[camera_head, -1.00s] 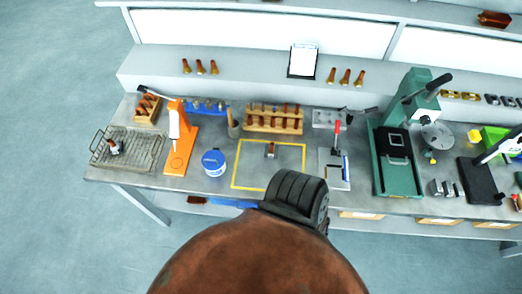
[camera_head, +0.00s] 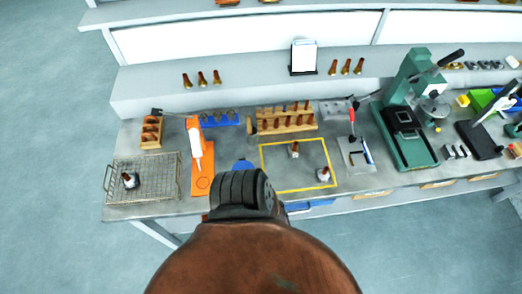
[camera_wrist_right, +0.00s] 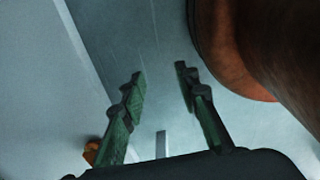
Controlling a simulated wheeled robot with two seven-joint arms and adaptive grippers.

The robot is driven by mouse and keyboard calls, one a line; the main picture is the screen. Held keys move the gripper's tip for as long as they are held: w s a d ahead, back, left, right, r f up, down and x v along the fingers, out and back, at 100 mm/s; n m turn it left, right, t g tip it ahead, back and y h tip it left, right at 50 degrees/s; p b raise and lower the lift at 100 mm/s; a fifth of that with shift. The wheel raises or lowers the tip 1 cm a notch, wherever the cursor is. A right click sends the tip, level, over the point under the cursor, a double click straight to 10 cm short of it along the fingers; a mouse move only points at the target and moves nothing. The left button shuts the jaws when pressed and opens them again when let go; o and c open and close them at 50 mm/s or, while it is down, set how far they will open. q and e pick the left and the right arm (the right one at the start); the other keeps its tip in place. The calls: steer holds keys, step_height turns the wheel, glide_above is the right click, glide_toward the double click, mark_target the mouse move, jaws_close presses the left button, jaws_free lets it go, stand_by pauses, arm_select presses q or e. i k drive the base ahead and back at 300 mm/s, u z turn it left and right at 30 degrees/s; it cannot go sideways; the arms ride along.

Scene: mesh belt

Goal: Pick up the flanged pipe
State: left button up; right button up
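Small pieces with a brown upright part on a grey flange-like base show in the head view. One (camera_head: 130,180) stands in the wire basket (camera_head: 110,196) at the left. Two more stand inside the yellow outline: one (camera_head: 295,150) near its middle and one (camera_head: 324,174) at its lower right corner. I cannot tell which is the flanged pipe. My right gripper (camera_wrist_right: 161,73) shows in the right wrist view with its green fingers apart and nothing between them. Neither gripper shows in the head view, and no flanged piece shows clearly in the wrist view.
A wooden rack (camera_head: 286,121) stands behind the yellow outline. An orange stand (camera_head: 201,170) is left of it, and a green press (camera_head: 410,140) is to the right. The blue tub (camera_head: 243,165) is mostly hidden behind my body.

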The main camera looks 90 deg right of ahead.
mark_target(294, 149)
steer(key=i, duration=0.85)
steer(key=z, duration=3.65)
steer(key=i, duration=0.1)
steer(key=z, duration=0.2)
